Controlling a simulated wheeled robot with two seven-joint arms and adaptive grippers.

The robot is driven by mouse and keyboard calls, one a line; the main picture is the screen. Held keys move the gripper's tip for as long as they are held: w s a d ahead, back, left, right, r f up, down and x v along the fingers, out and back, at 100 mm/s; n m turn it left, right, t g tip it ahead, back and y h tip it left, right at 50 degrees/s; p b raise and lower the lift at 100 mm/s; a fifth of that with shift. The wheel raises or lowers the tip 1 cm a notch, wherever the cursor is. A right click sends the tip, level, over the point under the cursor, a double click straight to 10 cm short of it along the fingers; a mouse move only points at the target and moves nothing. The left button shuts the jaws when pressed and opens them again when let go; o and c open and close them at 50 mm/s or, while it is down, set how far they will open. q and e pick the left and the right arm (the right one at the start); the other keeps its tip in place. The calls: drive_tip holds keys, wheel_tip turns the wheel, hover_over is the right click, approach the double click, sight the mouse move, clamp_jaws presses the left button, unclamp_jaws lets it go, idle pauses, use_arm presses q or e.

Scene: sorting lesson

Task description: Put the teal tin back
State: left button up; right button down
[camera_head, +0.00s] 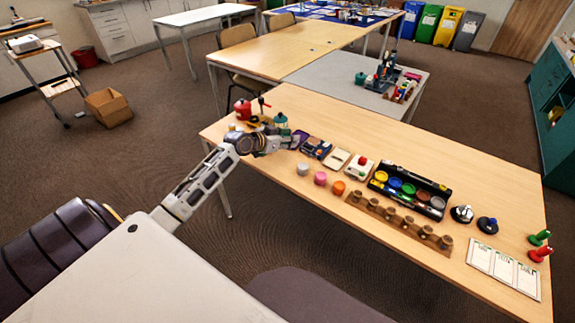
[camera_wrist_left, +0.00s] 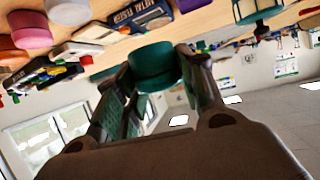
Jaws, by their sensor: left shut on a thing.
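The teal tin (camera_wrist_left: 155,66) is a short round cylinder, held between the two fingers of my left gripper (camera_wrist_left: 160,85) in the left wrist view. In the head view my left gripper (camera_head: 284,142) is over the far left part of the wooden table (camera_head: 290,97). The tin cannot be made out clearly there. A pale tin (camera_head: 302,168), a pink tin (camera_head: 320,178) and an orange tin (camera_head: 338,188) stand in a row near the table's front edge, to the right of the gripper. My right gripper is not in view.
A dark tester box (camera_head: 315,147) and white devices lie right of the gripper. A black case with coloured round wells (camera_head: 410,190) and a wooden rack with knobs (camera_head: 400,220) lie farther right. A teal item (camera_head: 280,119) and a red item (camera_head: 243,109) stand behind the gripper.

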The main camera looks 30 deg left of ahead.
use_arm(q)
drive_tip(key=shift+f, duration=0.6)
wheel_tip(320, 180, down, 4)
drive_tip(key=shift+f+b, duration=0.15)
drive_tip(key=shift+b, duration=0.2)
drive_tip(key=shift+f, duration=0.4)
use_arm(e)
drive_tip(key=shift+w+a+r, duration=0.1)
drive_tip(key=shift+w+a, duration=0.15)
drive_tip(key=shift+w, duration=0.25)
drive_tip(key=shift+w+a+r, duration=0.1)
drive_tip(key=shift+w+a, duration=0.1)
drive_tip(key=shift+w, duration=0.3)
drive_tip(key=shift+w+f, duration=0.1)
